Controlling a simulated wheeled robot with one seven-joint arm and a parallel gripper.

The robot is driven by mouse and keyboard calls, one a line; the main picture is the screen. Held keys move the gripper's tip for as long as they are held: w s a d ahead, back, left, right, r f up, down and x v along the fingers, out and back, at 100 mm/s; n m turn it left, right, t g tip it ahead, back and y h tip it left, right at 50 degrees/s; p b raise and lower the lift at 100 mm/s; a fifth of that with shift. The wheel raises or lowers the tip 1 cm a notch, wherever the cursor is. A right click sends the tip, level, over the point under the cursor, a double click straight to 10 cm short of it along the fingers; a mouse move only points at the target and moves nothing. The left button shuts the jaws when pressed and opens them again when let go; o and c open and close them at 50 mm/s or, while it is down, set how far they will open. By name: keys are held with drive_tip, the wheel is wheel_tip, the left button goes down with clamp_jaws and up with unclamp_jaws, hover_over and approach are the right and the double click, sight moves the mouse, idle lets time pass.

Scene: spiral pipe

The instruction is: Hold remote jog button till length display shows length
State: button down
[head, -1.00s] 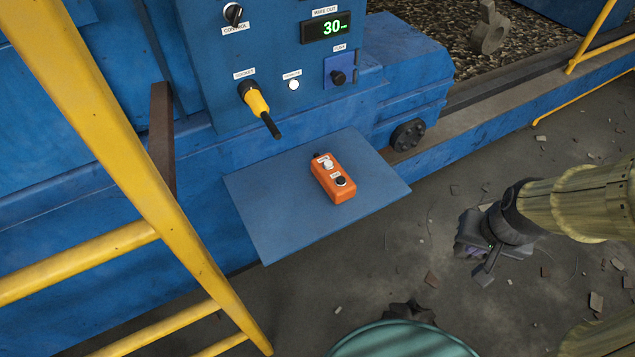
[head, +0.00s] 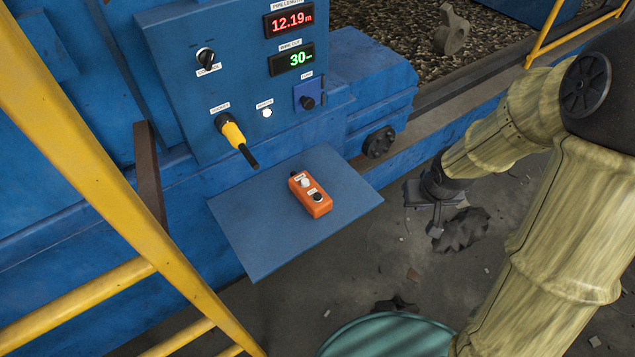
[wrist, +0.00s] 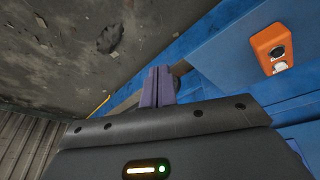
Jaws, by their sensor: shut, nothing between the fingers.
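An orange remote (head: 311,195) lies on a blue shelf (head: 255,245) below the control panel. It has a white button (head: 304,183) and a black button (head: 317,195). The remote also shows at the upper right of the wrist view (wrist: 272,49). The length display (head: 289,20) at the top of the panel reads 12.19 m in red. My gripper (head: 436,228) is to the right of the shelf, apart from the remote. In the wrist view its fingers (wrist: 157,88) are together with nothing between them.
The panel also carries a green 30 display (head: 292,60), a control knob (head: 206,57) and a yellow plug (head: 233,135). A teal round object (head: 385,337) is at the bottom. Debris lies on the floor.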

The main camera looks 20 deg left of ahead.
drive_tip(key=w+a+r+n+y+p, duration=0.1)
drive_tip(key=w+a+n+y+p, duration=0.1)
drive_tip(key=w+a+p, duration=0.3)
drive_tip(key=r+n+g+y+p, duration=0.2)
drive_tip(key=n+g+y+p, duration=0.1)
drive_tip(key=y+p, duration=0.45)
hover_over(317, 196)
drive_tip(key=d, duration=0.1)
drive_tip(key=shift+d+f+h+p, duration=0.1)
drive_tip(key=shift+f+h+p, duration=0.05)
drive_tip(key=shift+h+p, duration=0.25)
drive_tip(key=shift+f, duration=0.15)
wheel_tip(317, 196, down, 7)
drive_tip(key=b, duration=0.7)
drive_tip(key=shift+r+b, duration=0.2)
drive_tip(key=shift+b, duration=0.15)
drive_tip(key=shift+f+b, duration=0.45)
drive_tip(key=shift+f, duration=0.5)
drive_tip(key=shift+f, duration=0.1)
drive_tip(key=shift+f, duration=0.3)
